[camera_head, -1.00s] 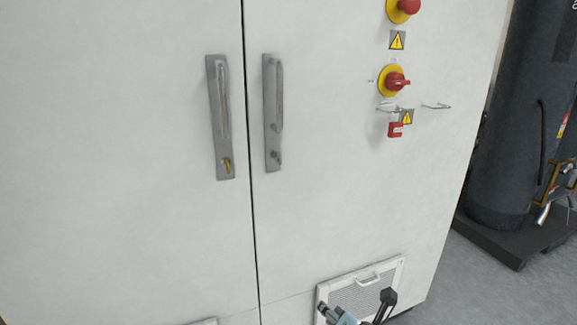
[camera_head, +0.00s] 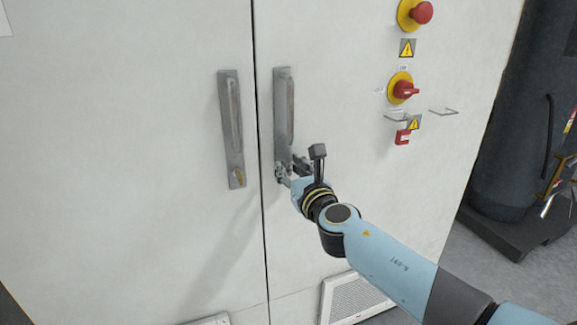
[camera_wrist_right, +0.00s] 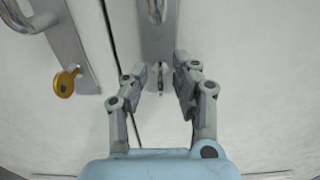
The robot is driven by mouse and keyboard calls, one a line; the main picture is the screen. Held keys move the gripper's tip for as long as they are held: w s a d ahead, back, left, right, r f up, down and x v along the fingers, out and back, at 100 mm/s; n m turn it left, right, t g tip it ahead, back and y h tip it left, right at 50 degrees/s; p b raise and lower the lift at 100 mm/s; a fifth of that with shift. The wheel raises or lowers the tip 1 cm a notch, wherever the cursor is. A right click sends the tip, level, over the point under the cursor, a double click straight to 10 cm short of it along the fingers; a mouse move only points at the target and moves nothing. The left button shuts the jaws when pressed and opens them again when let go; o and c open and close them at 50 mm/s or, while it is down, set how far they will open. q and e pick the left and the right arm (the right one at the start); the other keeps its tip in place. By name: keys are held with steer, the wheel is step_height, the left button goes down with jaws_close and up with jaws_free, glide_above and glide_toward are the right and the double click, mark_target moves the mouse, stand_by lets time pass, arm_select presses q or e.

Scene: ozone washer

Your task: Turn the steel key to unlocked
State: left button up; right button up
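The steel key is in the lower end of the right door's steel handle plate (camera_head: 282,125). In the right wrist view the steel key (camera_wrist_right: 161,76) shows as a small grey piece between my fingertips. My right gripper (camera_wrist_right: 160,80) is open, with one finger on each side of the key; I cannot tell whether either finger touches it. In the head view my right gripper (camera_head: 291,172) is at the plate's lower end and hides the key. My left gripper is not in view.
A brass key (camera_wrist_right: 65,83) sits in the left door's handle plate (camera_head: 232,130), close by on the left. A red rotary switch (camera_head: 405,90), a red padlock (camera_head: 402,137) and an emergency stop (camera_head: 421,13) are at upper right.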

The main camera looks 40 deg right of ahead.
steer(key=shift+w+d, duration=0.15)
steer(key=shift+w, duration=0.45)
jaws_close()
